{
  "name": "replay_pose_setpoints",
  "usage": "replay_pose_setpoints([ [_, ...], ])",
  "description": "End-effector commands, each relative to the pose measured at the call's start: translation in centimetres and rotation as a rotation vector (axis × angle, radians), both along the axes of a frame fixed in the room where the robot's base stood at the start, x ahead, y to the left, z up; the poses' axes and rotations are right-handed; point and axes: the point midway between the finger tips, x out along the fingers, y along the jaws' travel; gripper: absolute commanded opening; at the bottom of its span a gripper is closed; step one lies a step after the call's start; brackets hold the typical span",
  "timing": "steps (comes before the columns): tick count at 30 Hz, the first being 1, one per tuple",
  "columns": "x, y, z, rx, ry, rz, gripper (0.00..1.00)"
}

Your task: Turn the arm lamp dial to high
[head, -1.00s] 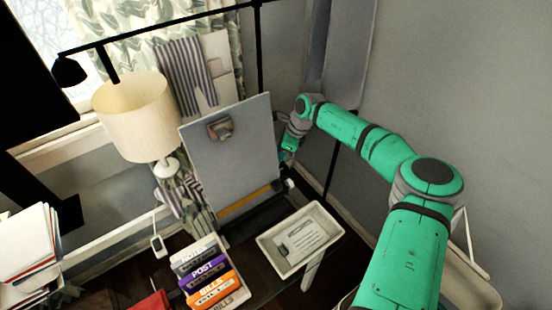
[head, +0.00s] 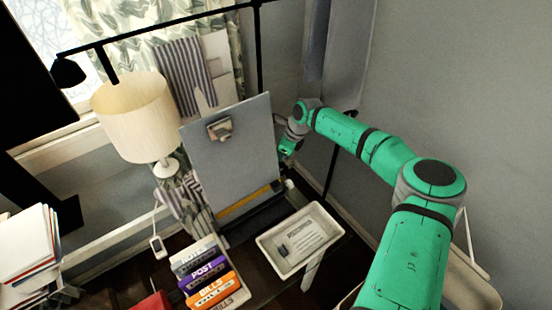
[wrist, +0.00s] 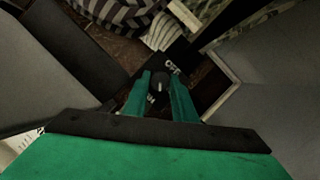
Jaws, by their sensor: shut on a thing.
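The dial (wrist: 160,82) is a small dark round knob with a pale pointer line, seen in the wrist view. A white OFF label (wrist: 172,67) is beyond it to the upper right; another white label is partly hidden by the left finger. My gripper (wrist: 159,78) is shut on the dial, one finger on each side. In the head view my gripper's tip is hidden behind the grey clipboard. The black arm lamp (head: 68,72) hangs at the upper left on a long black arm; its dial is not visible there.
The upright clipboard (head: 225,165) stands close left of my wrist. A cream-shaded lamp (head: 135,115) is farther left. A grey wall is at the right.

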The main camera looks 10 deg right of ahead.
Motion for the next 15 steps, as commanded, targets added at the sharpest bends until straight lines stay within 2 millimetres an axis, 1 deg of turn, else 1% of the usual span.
replay_pose_setpoints([
  [6,-0.05,0.13,0.07,0.002,-0.002,-0.119,0.02],
  [15,-0.02,0.14,0.09,0.003,-0.003,-0.151,0.02],
])
